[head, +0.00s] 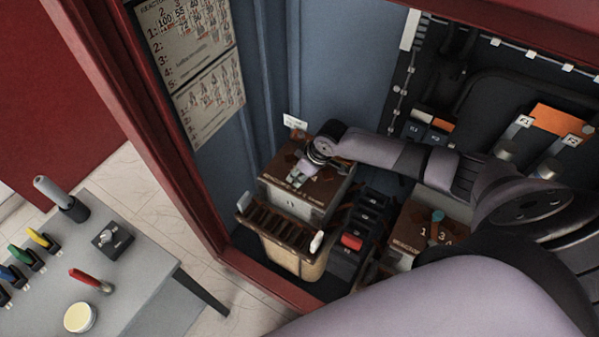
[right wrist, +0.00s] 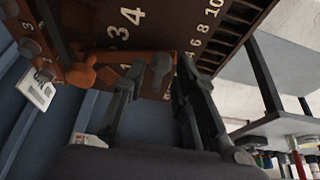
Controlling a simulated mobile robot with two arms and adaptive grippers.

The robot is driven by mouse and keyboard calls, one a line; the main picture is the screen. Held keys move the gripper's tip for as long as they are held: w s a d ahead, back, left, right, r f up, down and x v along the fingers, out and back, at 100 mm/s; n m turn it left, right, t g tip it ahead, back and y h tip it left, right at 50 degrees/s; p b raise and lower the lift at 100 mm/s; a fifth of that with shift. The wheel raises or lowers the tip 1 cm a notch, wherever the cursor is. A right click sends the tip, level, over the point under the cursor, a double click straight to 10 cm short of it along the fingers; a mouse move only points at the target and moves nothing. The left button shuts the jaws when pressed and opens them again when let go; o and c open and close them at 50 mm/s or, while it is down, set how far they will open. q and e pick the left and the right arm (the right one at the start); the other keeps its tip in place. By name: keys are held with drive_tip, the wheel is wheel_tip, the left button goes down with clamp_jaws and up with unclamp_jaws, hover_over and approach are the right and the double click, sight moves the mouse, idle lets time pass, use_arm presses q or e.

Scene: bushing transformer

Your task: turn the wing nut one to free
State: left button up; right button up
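My right gripper (head: 307,168) reaches in from the right over the top of a brown-topped box (head: 275,195) in the cabinet. In the right wrist view its two dark fingers (right wrist: 160,85) stand apart. A small grey rounded piece (right wrist: 159,68) shows between the fingertips; I cannot tell whether it is the wing nut or whether the fingers touch it. An orange-brown lobed piece (right wrist: 82,72) lies left of the fingers, by several grey terminals (right wrist: 30,48). Wing nut one cannot be surely told apart. My left gripper is out of view.
A second brown-topped box with a teal piece (head: 437,215) stands right of the first. A red-capped block (head: 352,242) lies between them. The cabinet's red frame (head: 185,170) is on the left. A grey table (head: 140,265) with tools stands outside.

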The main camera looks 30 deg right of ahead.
drive_tip(key=shift+c, duration=1.4)
clamp_jaws()
drive_tip(key=n+b, duration=0.1)
drive_tip(key=n+y+b, duration=0.1)
drive_tip(key=shift+w+d+f+n+g, duration=0.1)
drive_tip(key=shift+w+n+g, duration=0.05)
drive_tip(key=shift+n+g, duration=0.2)
drive_tip(key=n+g+b, duration=0.1)
drive_tip(key=n+b, duration=0.2)
drive_tip(key=shift+n+y, duration=0.35)
drive_tip(key=shift+y, duration=0.05)
drive_tip(key=n+g+b, duration=0.1)
drive_tip(key=n+b, duration=0.1)
drive_tip(key=n+g+b, duration=0.1)
drive_tip(key=n+b, duration=0.1)
drive_tip(key=n, duration=0.1)
drive_tip(key=shift+w+y+b, duration=0.2)
drive_tip(key=shift+y+b, duration=0.1)
drive_tip(key=shift+b, duration=0.05)
drive_tip(key=shift+n+g+b, duration=0.95)
drive_tip(key=shift+n+b, duration=0.5)
drive_tip(key=shift+n, duration=1.05)
